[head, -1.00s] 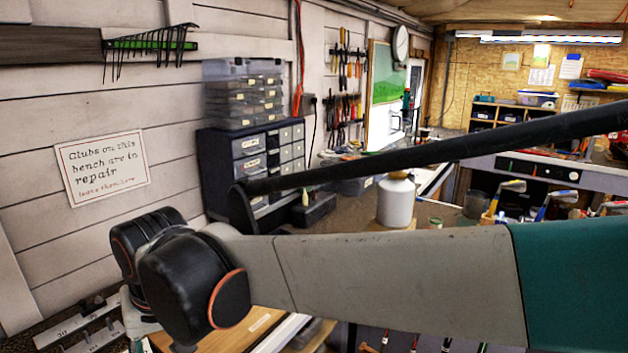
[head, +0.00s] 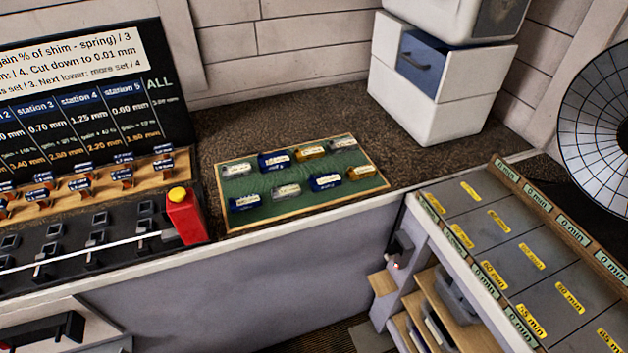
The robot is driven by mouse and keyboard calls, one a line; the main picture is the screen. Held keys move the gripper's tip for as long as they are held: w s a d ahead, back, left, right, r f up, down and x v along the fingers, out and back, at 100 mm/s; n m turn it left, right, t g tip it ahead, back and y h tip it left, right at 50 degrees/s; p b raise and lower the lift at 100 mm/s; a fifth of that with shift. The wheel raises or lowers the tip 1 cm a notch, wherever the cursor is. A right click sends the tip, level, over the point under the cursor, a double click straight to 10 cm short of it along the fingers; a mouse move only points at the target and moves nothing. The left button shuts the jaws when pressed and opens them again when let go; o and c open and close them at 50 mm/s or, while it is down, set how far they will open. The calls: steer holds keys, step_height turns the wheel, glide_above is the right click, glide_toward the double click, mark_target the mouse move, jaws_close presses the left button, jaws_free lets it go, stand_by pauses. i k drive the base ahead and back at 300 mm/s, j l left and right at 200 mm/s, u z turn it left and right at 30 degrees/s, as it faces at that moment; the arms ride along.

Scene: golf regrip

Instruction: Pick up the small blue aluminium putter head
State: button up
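A green mat with a wooden rim (head: 300,207) lies on the dark bench top in the head view. Several small labelled blocks, which look like putter heads, lie on it in two rows. My gripper is out of view.
A red block with a yellow knob (head: 186,214) stands left of the mat, beside a rack of labelled pieces (head: 80,182) and a board. A white drawer unit (head: 425,95) stands behind right. A grey minute-marked table (head: 520,250) is at right.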

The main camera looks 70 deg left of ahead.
mark_target(253, 201)
steer(key=u, duration=2.95)
steer(key=i+l+u, duration=0.1)
steer(key=i+u, duration=0.2)
steer(key=i+l+u, duration=0.25)
steer(key=i, duration=0.15)
steer(key=k, duration=0.15)
steer(key=i+j, duration=0.1)
steer(key=i, duration=0.05)
